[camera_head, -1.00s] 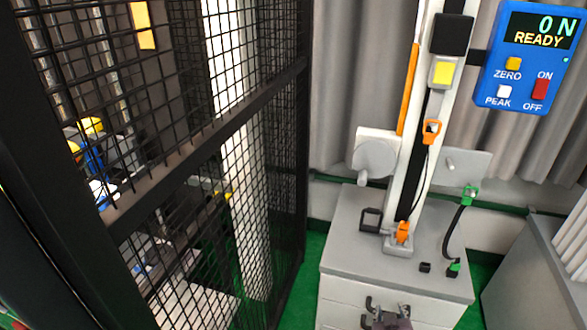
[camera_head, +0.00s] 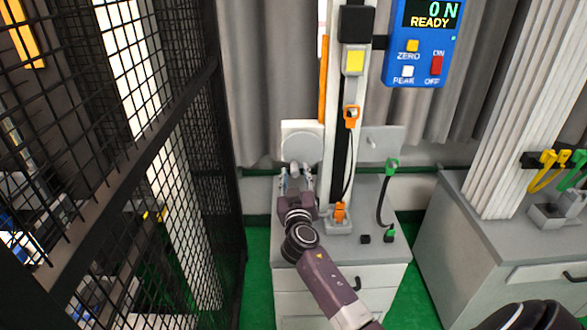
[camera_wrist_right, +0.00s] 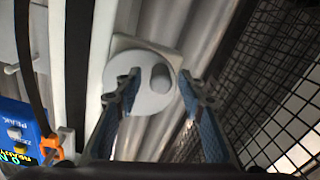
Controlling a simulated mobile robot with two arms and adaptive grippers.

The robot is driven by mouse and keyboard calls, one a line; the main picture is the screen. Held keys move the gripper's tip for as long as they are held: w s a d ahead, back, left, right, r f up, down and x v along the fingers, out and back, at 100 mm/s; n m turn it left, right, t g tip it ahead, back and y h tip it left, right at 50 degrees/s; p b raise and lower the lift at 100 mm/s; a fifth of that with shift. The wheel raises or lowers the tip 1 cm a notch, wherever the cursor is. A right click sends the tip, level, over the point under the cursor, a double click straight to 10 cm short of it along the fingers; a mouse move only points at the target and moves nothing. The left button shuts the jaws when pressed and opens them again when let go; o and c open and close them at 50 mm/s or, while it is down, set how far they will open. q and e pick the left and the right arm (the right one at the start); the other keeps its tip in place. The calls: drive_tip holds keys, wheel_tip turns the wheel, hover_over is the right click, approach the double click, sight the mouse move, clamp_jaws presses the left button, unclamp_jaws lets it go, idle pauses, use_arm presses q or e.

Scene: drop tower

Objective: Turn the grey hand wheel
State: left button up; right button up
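The grey hand wheel (camera_head: 300,143) is a flat round disc on a pale square plate at the left of the white column. In the right wrist view the wheel (camera_wrist_right: 152,98) shows its stubby grey knob (camera_wrist_right: 160,78). My right gripper (camera_head: 296,179) is in front of the wheel's lower part in the head view. In the wrist view its fingers (camera_wrist_right: 158,83) are apart, one each side of the knob, with gaps visible; their depth relative to the knob is unclear. My left gripper is not in view.
A black mesh cage (camera_head: 190,175) stands close at the left. The column carries orange clips (camera_head: 351,116) and a blue display (camera_head: 421,42) reading 0 N READY. A green-ended cable (camera_head: 381,205) is right of it. Grey cabinets (camera_head: 395,255) stand below and right.

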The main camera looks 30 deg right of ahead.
drive_tip(key=shift+x, duration=1.1)
drive_tip(key=shift+c, duration=0.4)
clamp_jaws()
